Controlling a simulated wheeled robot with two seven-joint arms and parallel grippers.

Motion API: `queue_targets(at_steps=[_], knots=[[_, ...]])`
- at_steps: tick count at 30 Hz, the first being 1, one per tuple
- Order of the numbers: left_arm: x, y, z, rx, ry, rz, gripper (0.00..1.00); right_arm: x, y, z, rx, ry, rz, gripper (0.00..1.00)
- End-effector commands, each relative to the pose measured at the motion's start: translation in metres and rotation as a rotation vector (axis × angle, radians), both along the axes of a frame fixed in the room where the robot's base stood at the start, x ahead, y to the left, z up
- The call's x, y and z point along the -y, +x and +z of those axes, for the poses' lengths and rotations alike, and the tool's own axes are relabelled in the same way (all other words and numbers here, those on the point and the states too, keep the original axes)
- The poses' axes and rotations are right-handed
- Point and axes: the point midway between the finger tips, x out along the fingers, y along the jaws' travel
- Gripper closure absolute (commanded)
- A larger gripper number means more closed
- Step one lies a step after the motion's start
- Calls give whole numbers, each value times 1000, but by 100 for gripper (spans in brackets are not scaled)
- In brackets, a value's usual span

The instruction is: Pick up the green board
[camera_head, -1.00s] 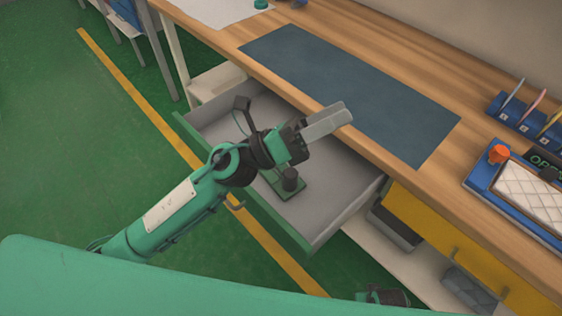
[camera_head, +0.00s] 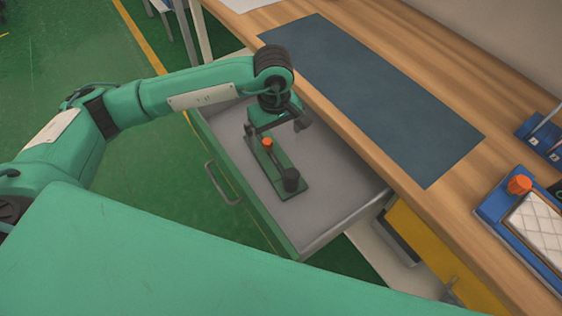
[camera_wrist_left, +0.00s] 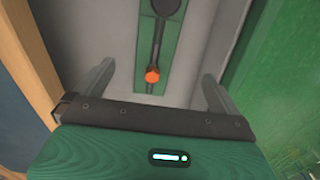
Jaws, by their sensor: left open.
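The green board (camera_head: 292,184) lies flat in the open drawer. In the left wrist view the board (camera_wrist_left: 169,50) runs up the middle of the picture, with the orange cap (camera_wrist_left: 152,76) on a dark rod. My left gripper (camera_head: 300,124) points down over the drawer, above the far end of the board. Its fingers (camera_wrist_left: 157,88) are open and apart, on either side of the board, with nothing between them held. My right gripper is not in view.
The open drawer (camera_head: 340,215) has a green front with a handle (camera_head: 222,185). The wooden workbench (camera_head: 400,195) with a dark blue mat (camera_head: 370,90) stands above and right of it. A blue tray (camera_head: 500,205) with a white quilted pad (camera_head: 540,225) sits at the right.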

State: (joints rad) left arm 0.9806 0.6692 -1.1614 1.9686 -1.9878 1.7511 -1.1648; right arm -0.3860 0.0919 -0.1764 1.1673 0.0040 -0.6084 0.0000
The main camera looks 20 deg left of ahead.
Motion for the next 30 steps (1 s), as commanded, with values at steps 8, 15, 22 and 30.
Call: queue_targets(at_steps=[8,15,22,30], knots=[[-1,-1,-52,-7,6,1,0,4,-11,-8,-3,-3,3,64],[0,0,-80,-2,3,-1,0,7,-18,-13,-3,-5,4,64],[2,2,-98,-5,3,2,0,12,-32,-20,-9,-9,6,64],[4,5,-131,-2,2,0,0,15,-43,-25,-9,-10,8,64]])
